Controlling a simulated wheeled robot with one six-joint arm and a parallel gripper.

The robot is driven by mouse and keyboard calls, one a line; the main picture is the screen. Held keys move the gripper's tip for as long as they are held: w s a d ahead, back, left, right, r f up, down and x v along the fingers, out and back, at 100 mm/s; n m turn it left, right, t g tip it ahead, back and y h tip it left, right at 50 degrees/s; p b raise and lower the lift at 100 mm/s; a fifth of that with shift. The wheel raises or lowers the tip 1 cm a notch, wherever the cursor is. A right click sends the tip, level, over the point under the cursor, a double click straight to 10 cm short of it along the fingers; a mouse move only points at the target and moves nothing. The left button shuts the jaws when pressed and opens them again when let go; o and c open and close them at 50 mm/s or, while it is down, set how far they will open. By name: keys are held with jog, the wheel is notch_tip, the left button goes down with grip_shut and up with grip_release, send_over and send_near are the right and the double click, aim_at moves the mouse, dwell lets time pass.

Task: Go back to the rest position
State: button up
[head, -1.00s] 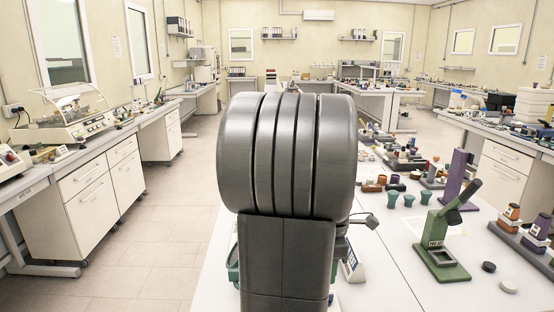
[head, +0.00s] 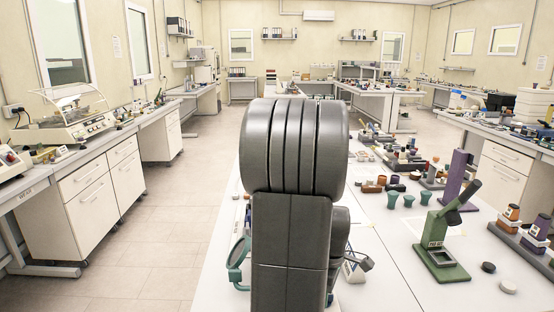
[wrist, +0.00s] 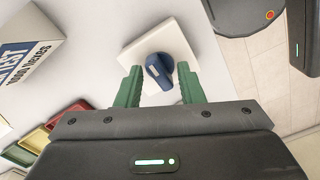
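In the wrist view my gripper (wrist: 159,82) has two green fingers spread apart with a clear gap between them. A dark blue, rounded knob-like piece (wrist: 160,68) sits on a white square plate (wrist: 140,50) just beyond the fingertips. The fingers do not appear to press on it; the exact distance is hard to tell. In the head view my large grey arm fills the centre and hides the gripper and the blue piece.
A green stand (head: 440,250), teal cups (head: 408,200) and a purple stand (head: 458,180) are to the right. A box with lettering (wrist: 25,55) and coloured bins (wrist: 55,125) lie left in the wrist view. Open floor (head: 150,240) is left.

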jog(key=m, duration=1.2)
jog(key=shift+m+p, duration=0.3)
jog(key=shift+p, duration=0.05)
dwell(0.4)
